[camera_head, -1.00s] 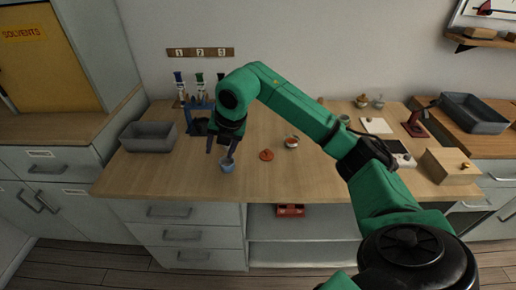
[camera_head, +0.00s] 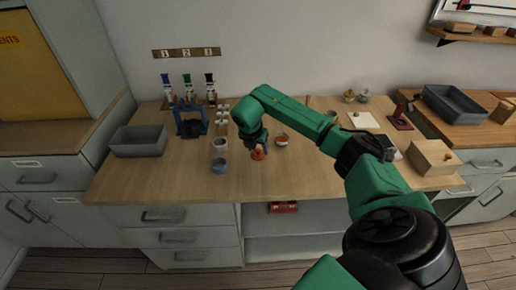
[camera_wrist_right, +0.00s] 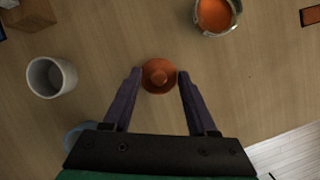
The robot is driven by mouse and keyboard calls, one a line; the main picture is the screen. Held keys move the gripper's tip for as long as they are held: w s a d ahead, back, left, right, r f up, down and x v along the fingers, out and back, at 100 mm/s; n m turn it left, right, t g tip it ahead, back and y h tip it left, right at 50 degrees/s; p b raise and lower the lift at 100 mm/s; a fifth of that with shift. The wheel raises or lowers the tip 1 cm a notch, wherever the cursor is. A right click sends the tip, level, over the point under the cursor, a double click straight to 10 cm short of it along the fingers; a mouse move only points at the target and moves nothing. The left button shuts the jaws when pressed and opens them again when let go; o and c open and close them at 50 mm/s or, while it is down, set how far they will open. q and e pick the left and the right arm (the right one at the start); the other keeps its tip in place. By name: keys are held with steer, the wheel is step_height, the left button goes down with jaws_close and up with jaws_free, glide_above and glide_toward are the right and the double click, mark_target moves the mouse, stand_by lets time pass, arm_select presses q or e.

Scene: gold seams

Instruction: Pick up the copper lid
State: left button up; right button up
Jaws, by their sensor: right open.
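The copper lid (camera_head: 258,155) is a small round orange-brown disc with a knob, lying on the wooden table. In the right wrist view the lid (camera_wrist_right: 159,76) lies between and just beyond the fingertips. My right gripper (camera_head: 256,145) is over the lid in the head view. Its two dark fingers (camera_wrist_right: 155,74) are apart, with the lid's width between them and nothing held. I cannot tell how high the fingertips are above the table. My left gripper is not in view.
A pale cup (camera_head: 220,145) and a blue cup (camera_head: 219,165) stand to the left. A grey bin (camera_head: 139,141) and blue rack (camera_head: 190,120) are farther left. The table's front is clear.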

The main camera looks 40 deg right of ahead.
steer(key=shift+f, duration=0.15)
jaws_close()
